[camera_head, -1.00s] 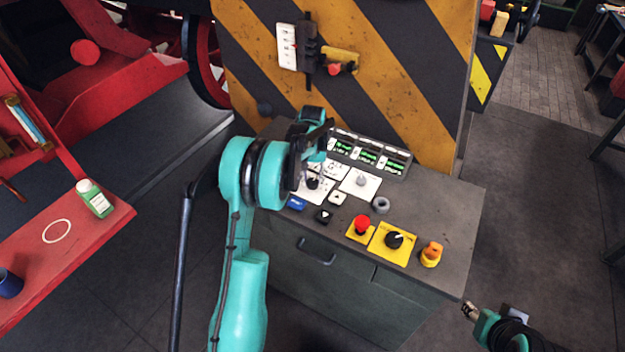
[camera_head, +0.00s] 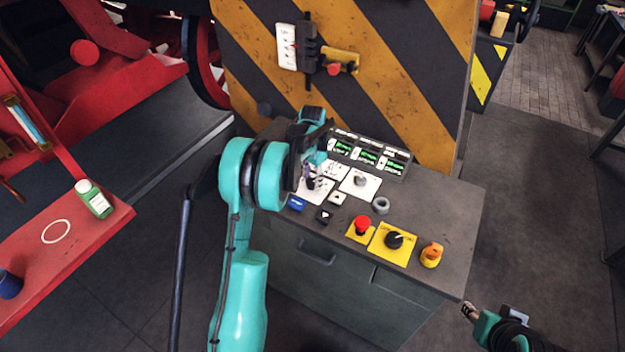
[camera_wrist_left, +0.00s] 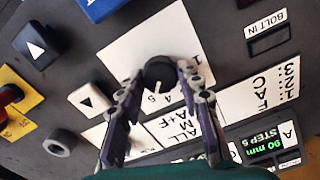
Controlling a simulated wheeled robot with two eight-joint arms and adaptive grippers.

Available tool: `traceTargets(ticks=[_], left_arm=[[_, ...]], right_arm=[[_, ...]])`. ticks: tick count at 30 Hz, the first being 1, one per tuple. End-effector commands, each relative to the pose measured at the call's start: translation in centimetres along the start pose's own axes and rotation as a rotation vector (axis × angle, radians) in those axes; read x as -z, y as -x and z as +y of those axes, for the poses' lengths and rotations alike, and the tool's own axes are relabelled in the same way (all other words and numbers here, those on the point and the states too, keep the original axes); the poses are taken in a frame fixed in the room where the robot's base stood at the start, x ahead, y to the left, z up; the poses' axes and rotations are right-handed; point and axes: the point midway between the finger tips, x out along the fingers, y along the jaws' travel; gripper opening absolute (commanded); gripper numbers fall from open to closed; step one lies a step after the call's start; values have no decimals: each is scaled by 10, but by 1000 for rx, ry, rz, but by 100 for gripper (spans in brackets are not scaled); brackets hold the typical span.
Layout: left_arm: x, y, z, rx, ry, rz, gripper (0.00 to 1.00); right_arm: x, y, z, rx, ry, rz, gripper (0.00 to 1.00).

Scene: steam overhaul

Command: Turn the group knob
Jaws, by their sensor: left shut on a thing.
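The group knob (camera_wrist_left: 158,72) is a small black knob on a white plate (camera_wrist_left: 150,40) with printed digits. In the left wrist view it sits between the two fingertips of my left gripper (camera_wrist_left: 157,80), which is shut on it. In the head view my left gripper (camera_head: 313,178) points down onto this plate at the console's left rear and mostly covers the knob. My right gripper (camera_head: 470,311) is at the lower right, clear of the console; its finger opening is too small to make out.
The grey console (camera_head: 465,205) also carries a grey knob (camera_head: 360,180), a red button (camera_head: 362,224), a black selector (camera_head: 394,240), an orange knob (camera_head: 431,252) and green displays (camera_head: 367,158). A striped panel (camera_head: 400,90) stands behind.

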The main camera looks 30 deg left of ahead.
Motion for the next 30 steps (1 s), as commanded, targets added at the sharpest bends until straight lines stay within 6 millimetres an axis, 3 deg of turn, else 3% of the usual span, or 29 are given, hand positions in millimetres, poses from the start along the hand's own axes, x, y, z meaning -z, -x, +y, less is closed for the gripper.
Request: traceTargets(ticks=[15, 16, 18, 30], left_arm=[[0, 0, 0, 1, -21, 1, 6], [0, 0, 0, 1, -21, 1, 38], [0, 0, 0, 1, -21, 1, 56], [0, 7, 0, 0, -21, 0, 56]], right_arm=[[0, 0, 0, 0, 0, 0, 40], [0, 0, 0, 0, 0, 0, 40], [0, 0, 0, 0, 0, 0, 40], [0, 0, 0, 0, 0, 0, 40]])
